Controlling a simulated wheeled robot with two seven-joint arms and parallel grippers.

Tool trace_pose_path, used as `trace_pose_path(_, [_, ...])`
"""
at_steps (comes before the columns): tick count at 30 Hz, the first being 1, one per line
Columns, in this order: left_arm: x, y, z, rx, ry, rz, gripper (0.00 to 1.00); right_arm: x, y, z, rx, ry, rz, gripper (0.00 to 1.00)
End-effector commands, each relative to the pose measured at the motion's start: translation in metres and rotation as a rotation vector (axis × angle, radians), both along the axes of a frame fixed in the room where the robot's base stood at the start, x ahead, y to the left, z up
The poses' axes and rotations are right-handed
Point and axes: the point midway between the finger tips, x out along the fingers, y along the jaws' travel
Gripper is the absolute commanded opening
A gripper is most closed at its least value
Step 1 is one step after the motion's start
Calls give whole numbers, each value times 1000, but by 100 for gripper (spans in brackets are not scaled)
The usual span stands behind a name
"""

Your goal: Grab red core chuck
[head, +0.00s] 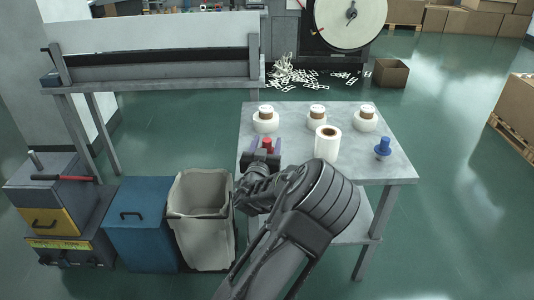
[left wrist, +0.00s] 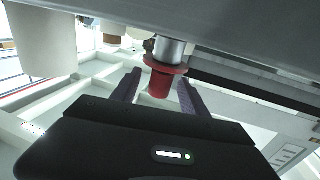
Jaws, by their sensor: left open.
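The red core chuck (head: 267,142) stands at the left edge of the grey table in the head view. My left gripper (head: 265,149) is at that edge, with its dark purple fingers on either side of the chuck. In the left wrist view, the red chuck (left wrist: 161,84) and its metal shaft show between the two spread fingers of my left gripper (left wrist: 160,76). The jaws are open, and gaps show beside the red part. The chuck's lower part is hidden in the head view. My right gripper is not in view.
A blue chuck (head: 382,148) stands at the table's right. A tall white roll (head: 327,145) is close right of my gripper. Several short white rolls with brown cores line the back of the table (head: 392,172). A grey bin (head: 201,215) and blue bin (head: 140,232) stand left.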

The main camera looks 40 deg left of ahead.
Motion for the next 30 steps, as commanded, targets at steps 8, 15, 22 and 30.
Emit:
trace_pose_path(8, [0, 0, 0, 0, 0, 0, 43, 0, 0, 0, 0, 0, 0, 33])
trace_pose_path(15, [0, 0, 0, 0, 0, 0, 24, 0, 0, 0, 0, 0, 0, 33])
trace_pose_path(22, [0, 0, 0, 0, 0, 0, 5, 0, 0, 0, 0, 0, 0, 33])
trace_pose_path(30, [0, 0, 0, 0, 0, 0, 0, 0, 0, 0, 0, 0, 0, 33])
